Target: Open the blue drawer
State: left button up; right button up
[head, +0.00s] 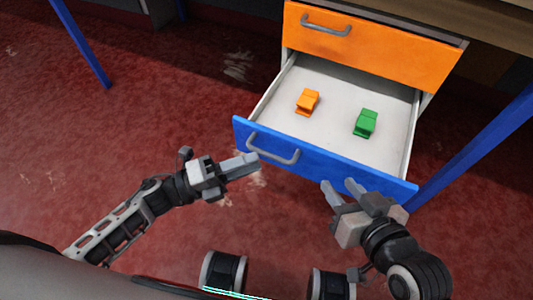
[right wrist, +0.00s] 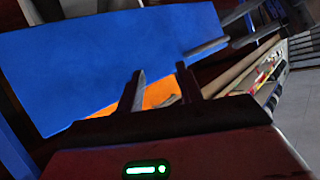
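The blue drawer (head: 330,166) is pulled well out below an orange drawer (head: 370,45), its inside in plain view. It holds an orange block-like object (head: 307,101) and a green one (head: 366,123). Its grey handle (head: 275,155) is on the left part of the blue front. My left gripper (head: 254,158) has its fingertips close to the handle's left end; contact and finger gap are unclear. My right gripper (head: 339,184) is open and empty, in front of the blue front's right part. In the right wrist view its fingers (right wrist: 160,72) stand apart before the blue panel (right wrist: 110,60).
The orange drawer is shut and has its own grey handle (head: 325,27). Blue table legs stand at the right (head: 480,145) and upper left (head: 80,42). The red floor (head: 160,110) left of the drawer is clear.

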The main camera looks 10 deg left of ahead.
pick_arm(q)
jog(key=v, duration=1)
jog(key=shift+a, duration=0.2)
pick_arm(e)
jog(key=shift+d+f, duration=0.1)
jog(key=shift+f, duration=0.25)
pick_arm(q)
jog(key=shift+s, duration=0.1)
pick_arm(e)
jog(key=shift+w, duration=0.1)
